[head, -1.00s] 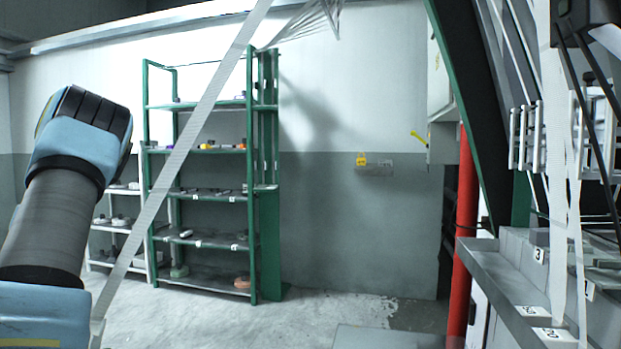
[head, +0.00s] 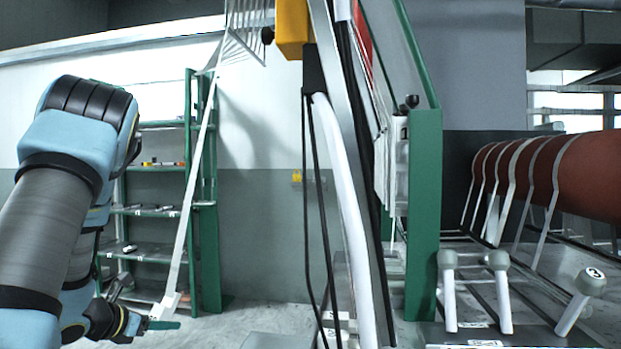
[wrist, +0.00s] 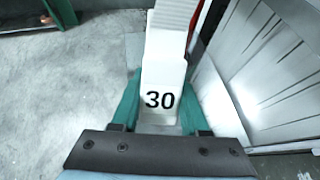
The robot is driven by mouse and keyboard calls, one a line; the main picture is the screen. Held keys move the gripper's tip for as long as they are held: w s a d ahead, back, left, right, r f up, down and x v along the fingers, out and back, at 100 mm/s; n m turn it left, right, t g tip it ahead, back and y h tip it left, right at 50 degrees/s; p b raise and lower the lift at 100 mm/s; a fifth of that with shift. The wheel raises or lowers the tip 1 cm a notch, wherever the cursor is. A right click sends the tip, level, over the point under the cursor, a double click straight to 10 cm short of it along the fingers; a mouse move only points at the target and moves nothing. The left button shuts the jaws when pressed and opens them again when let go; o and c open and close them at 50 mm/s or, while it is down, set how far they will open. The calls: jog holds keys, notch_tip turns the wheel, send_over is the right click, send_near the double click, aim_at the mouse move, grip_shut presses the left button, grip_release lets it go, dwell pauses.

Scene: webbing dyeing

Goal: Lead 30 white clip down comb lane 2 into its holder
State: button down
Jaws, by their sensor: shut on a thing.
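The white clip marked 30 (wrist: 160,98) is held between the teal fingers of my gripper (wrist: 158,118) in the wrist view. In the head view my gripper (head: 163,322) hangs low at the left, shut on the clip (head: 168,303). A pale webbing strip (head: 192,190) runs from the clip up to fanned strands near the top. A stack of upright white plates (head: 385,170), perhaps the comb, stands right of centre beside a label 1, well apart from my gripper. I cannot make out lane 2 or its holder.
A green frame post (head: 424,210), a yellow box (head: 292,28) and a thick white tube (head: 345,220) stand between the gripper side and a red-brown roller (head: 585,175). Several grey-capped posts (head: 498,262) stand low right. A green shelf rack (head: 195,130) is behind the arm.

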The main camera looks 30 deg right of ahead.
jog(key=s+d+r+m+g+h+p, duration=0.1)
jog(key=s+d+r+m+g+p, duration=0.15)
jog(key=d+r, duration=0.45)
jog(key=s+d+r+m+g+h+p, duration=0.15)
jog(key=d+r+m+g, duration=0.25)
jog(key=d, duration=0.5)
jog(key=s+d+r+m+g+p, duration=0.1)
jog(key=d+r+m+g+p, duration=0.15)
jog(key=d+r, duration=0.45)
jog(key=s+d+r+m+g+y+p, duration=0.1)
jog(key=s+d+r+m+g+p, duration=0.3)
jog(key=d+r, duration=0.5)
jog(key=s+d+r+m+g+y+p, duration=0.2)
jog(key=s+d+r, duration=0.5)
jog(key=r, duration=0.4)
jog(key=shift+s+d, duration=2.6)
jog(key=shift+d, duration=1.55)
jog(key=shift+w+f+b, duration=0.15)
jog(key=shift+f+b, duration=0.9)
jog(key=shift+f, duration=4.85)
jog(key=shift+w+f+b, duration=0.1)
jog(key=shift+f+b, duration=0.95)
jog(key=shift+f, duration=4.8)
jog(key=shift+c, duration=1.7)
grip_release()
